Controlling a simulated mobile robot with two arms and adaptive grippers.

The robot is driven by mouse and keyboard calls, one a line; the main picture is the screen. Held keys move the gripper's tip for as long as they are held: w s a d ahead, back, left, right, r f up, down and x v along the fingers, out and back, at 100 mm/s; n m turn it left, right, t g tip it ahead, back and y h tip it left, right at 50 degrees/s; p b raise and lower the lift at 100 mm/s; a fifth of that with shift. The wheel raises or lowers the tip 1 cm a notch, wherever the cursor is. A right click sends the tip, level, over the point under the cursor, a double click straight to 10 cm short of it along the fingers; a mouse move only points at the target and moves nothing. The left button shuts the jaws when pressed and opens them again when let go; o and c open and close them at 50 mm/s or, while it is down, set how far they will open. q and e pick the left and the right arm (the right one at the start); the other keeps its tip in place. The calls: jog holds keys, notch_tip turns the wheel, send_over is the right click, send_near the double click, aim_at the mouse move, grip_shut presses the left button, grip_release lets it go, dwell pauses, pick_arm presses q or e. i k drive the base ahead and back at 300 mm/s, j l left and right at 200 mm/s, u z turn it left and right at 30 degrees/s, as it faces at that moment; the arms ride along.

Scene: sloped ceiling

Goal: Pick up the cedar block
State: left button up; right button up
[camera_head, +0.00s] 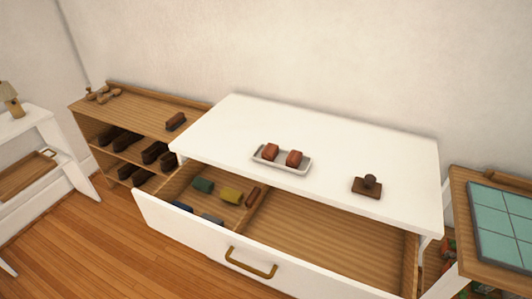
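Two small reddish-brown blocks, a left one (270,152) and a right one (294,159), lie side by side in a shallow white tray (281,168) on the white dresser top (345,150). A reddish-brown piece (253,196) also lies in the left compartment of the open drawer (185,228). Another brown block (176,121) sits on the wooden shelf to the left. I cannot tell by looks alone which of these is the cedar block. Neither of my grippers is in view.
A dark knobbed wooden object (368,186) stands right of the tray. The drawer's left compartment also holds teal (203,185), yellow (231,195) and grey-blue pieces; its right compartment (325,245) looks empty. A shelf with dark shoes or brushes (126,140) stands left; a teal-tiled table (500,225) stands right.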

aim_at(269, 153)
jog(key=j+z, duration=0.1)
jog(key=z, duration=0.35)
jog(key=j+z, duration=0.45)
jog(key=j, duration=0.4)
jog(key=j+z, duration=0.45)
jog(key=j, duration=0.4)
